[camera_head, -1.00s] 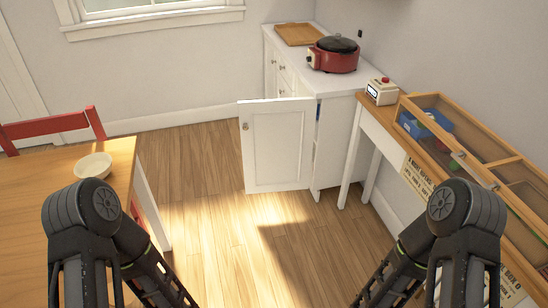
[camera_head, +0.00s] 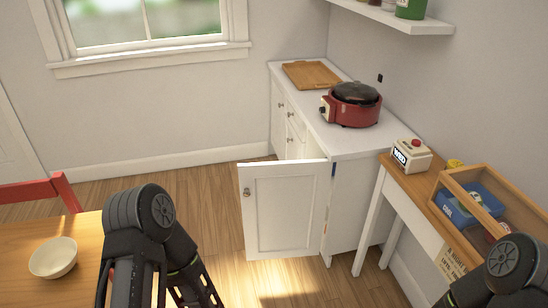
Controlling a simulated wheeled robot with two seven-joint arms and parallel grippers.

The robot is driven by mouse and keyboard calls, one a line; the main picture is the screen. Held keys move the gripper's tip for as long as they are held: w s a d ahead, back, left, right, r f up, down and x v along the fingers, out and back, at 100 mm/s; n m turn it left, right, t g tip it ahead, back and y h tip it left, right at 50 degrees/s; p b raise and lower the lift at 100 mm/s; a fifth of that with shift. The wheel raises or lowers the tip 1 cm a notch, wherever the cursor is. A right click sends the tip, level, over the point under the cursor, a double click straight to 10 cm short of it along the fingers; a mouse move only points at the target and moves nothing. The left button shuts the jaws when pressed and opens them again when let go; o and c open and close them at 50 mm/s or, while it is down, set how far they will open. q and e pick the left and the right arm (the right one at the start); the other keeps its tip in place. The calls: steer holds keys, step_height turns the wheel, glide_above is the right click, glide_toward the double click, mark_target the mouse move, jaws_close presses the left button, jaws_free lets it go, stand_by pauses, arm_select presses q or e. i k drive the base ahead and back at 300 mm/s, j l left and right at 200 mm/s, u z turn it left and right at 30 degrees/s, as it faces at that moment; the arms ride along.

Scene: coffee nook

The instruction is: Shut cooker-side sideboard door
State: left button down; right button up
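The white sideboard (camera_head: 345,141) stands against the right wall. Its near door (camera_head: 284,214), on the side under the red cooker (camera_head: 354,103), is swung wide open into the room, its knob (camera_head: 247,194) near the upper left corner. The other doors and drawers (camera_head: 279,108) on its front look shut. My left arm shows at the bottom left and my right arm at the bottom right. Both arms are apart from the door. Both grippers are outside the picture, so their fingers are hidden.
A wooden table with a bowl (camera_head: 53,258) and a red chair (camera_head: 42,190) are at left. A side table (camera_head: 400,185) with a white device (camera_head: 411,156) and a wooden case (camera_head: 480,199) stands at right. Floor (camera_head: 170,189) between is clear. A tray (camera_head: 311,75) lies on the sideboard.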

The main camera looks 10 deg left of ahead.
mark_target(283, 204)
steer(key=i+j+z, duration=0.15)
steer(key=i, duration=0.25)
steer(key=i+j+z, duration=0.1)
steer(key=i, duration=0.3)
steer(key=i+j+z, duration=0.15)
steer(key=i+j, duration=0.15)
steer(key=i+l, duration=0.05)
